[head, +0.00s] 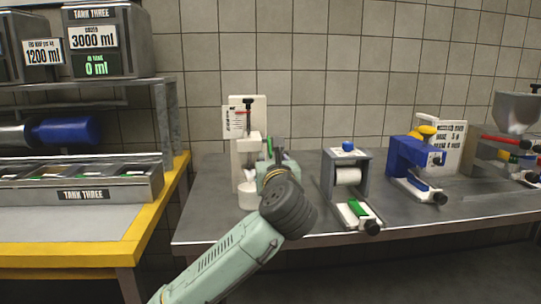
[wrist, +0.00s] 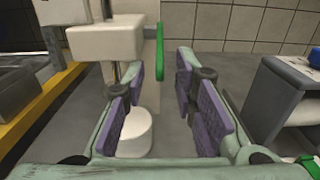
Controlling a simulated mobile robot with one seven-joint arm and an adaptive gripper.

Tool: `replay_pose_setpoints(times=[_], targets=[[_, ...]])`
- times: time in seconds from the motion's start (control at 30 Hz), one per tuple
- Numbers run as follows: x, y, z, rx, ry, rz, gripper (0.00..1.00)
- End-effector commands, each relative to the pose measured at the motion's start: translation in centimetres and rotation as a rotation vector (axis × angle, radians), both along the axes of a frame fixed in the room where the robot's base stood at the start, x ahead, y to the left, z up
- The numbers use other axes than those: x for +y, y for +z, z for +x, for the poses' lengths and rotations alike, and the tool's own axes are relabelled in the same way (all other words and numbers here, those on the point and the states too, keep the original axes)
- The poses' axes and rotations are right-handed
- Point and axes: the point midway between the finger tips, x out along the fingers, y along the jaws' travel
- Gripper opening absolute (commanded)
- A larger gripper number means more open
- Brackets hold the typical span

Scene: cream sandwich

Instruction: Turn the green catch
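A green catch (wrist: 161,48), a narrow upright bar, stands at the right side of a white dispenser (wrist: 105,38) in the wrist view. In the head view the white dispenser (head: 246,118) stands on the grey bench, and my gripper hides most of the catch. My gripper (wrist: 162,78) is open, its purple-padded fingers apart. The lower end of the catch shows in the gap between the fingertips; I cannot tell whether either finger touches it. A white cup (wrist: 134,130) stands below the dispenser, beyond the left finger.
A grey roller device (head: 347,175) with a green block (head: 356,209) stands to the right. Further right are a blue press (head: 416,165) and a hopper machine (head: 517,120). A yellow-edged table (head: 150,225) with a shelf is at the left. Tiled wall stands behind.

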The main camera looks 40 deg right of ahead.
Motion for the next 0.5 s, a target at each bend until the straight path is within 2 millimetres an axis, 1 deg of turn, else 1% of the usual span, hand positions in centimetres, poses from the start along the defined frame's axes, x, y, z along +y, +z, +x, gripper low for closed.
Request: replay_pose_setpoints(times=[0.13, 0.4, 0.43, 0.5], targets=[[-0.51, 0.01, 0.89, 0.001, 0.000, 0.001, 0.26], [-0.60, 0.00, 1.02, -0.001, -0.001, -0.001, 0.26], [-0.59, 0.00, 1.01, -0.001, -0.001, -0.001, 0.25], [-0.59, 0.00, 1.01, -0.001, 0.000, -0.001, 0.20]])
